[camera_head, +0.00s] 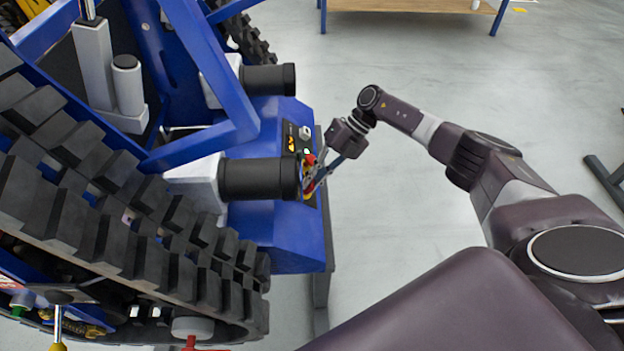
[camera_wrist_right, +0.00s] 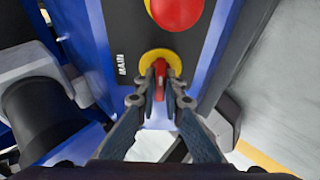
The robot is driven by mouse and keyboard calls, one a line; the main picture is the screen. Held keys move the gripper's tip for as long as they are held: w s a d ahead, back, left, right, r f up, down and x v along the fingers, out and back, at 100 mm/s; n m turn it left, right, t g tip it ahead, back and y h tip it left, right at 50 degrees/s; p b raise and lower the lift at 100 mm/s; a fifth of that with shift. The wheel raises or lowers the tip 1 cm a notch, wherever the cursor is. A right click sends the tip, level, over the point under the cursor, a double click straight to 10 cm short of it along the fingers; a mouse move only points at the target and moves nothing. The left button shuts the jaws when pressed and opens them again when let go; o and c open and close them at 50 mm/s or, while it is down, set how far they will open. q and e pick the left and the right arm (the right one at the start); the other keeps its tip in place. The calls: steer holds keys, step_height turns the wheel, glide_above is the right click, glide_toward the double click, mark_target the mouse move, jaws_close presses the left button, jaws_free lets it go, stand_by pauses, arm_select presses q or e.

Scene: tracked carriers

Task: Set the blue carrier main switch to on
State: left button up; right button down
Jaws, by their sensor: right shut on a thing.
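The blue carrier (camera_head: 285,235) fills the left of the head view, with its dark control panel on the blue end face. The main switch (camera_wrist_right: 160,68) is a red handle on a round yellow plate, next to the label "MAIN" in the right wrist view. My right gripper (camera_wrist_right: 161,92) is shut on the red handle, one finger on each side. In the head view my right gripper (camera_head: 310,188) reaches the panel from the right, and the black cylinder partly hides the switch. The handle lies roughly along the fingers. My left gripper is not in view.
A red mushroom button (camera_wrist_right: 177,12) sits beside the switch on the same panel. Black cylinders (camera_head: 250,179) on white blocks and a black rubber track (camera_head: 120,225) are close by. Open grey floor lies to the right; a wooden-topped table (camera_head: 410,6) stands at the back.

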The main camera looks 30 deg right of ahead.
steer(key=shift+w, duration=0.1)
stand_by(0.4)
steer(key=c, duration=2)
jaws_free()
steer(key=shift+c, duration=0.2)
steer(key=shift+d+r, duration=0.1)
steer(key=shift+d, duration=0.05)
steer(key=v, duration=1.1)
steer(key=shift+d+r, duration=0.25)
steer(key=shift+r, duration=0.05)
